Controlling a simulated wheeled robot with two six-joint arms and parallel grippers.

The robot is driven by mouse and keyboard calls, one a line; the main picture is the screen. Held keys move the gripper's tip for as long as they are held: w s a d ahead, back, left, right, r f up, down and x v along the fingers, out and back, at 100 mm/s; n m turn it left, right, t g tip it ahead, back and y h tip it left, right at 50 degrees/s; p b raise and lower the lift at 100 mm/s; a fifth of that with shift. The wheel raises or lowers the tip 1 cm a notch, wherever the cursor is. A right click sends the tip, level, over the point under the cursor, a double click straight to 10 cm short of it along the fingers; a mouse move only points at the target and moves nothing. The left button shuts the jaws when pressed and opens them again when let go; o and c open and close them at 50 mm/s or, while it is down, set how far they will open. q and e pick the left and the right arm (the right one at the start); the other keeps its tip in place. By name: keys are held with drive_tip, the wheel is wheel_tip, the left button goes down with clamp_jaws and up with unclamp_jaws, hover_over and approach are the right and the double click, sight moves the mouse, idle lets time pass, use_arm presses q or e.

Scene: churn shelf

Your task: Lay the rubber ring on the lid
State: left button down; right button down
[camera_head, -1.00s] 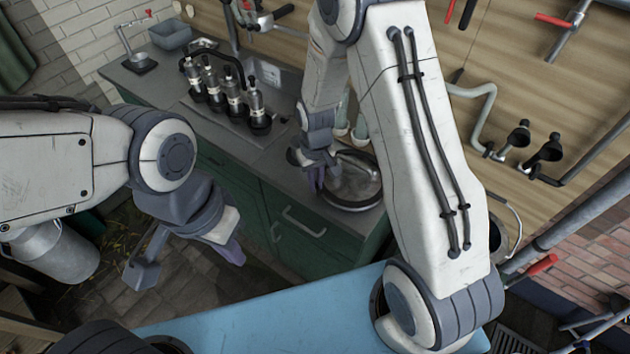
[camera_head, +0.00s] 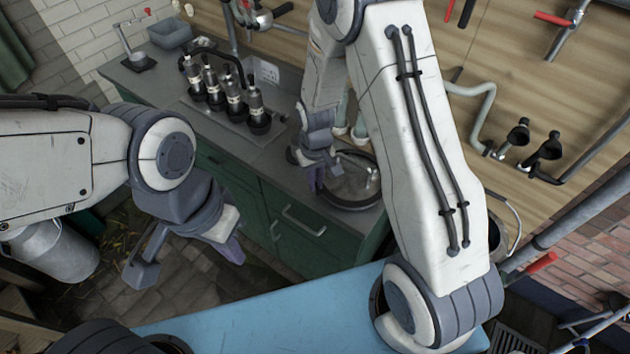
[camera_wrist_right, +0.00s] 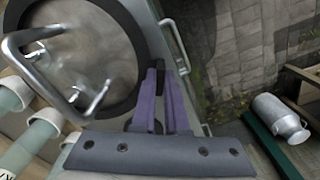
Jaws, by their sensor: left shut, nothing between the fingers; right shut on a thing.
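The lid (camera_head: 352,184) is a round grey metal disc with handles, lying flat on the counter at the back. It fills the upper left of the right wrist view (camera_wrist_right: 70,52). The black rubber ring (camera_wrist_right: 136,68) shows as a dark band around the lid's edge; I cannot tell whether it rests fully on it. My right gripper (camera_head: 316,184) is at the lid's left edge, its purple fingers (camera_wrist_right: 157,72) shut on the ring's near side. My left gripper (camera_head: 235,252) is shut and empty, hanging over the floor in front of the counter.
A blue surface (camera_head: 270,318) is in front of me.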

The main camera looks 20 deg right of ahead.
drive_tip(key=c, duration=0.9)
unclamp_jaws()
drive_tip(key=shift+o, duration=0.2)
wheel_tip(320, 180, up, 10)
drive_tip(key=b, duration=0.1)
drive_tip(key=shift+r, duration=0.25)
drive_tip(key=s+a+r+n, duration=0.3)
drive_tip(key=s+a+r, duration=0.1)
drive_tip(key=s, duration=0.7)
drive_tip(key=s+a+r+n+y, duration=0.1)
drive_tip(key=s+a+r, duration=0.3)
drive_tip(key=s, duration=0.7)
drive_tip(key=shift+s+a+r+n, duration=0.2)
drive_tip(key=shift+s+a+n, duration=0.2)
drive_tip(key=shift+a+n, duration=0.5)
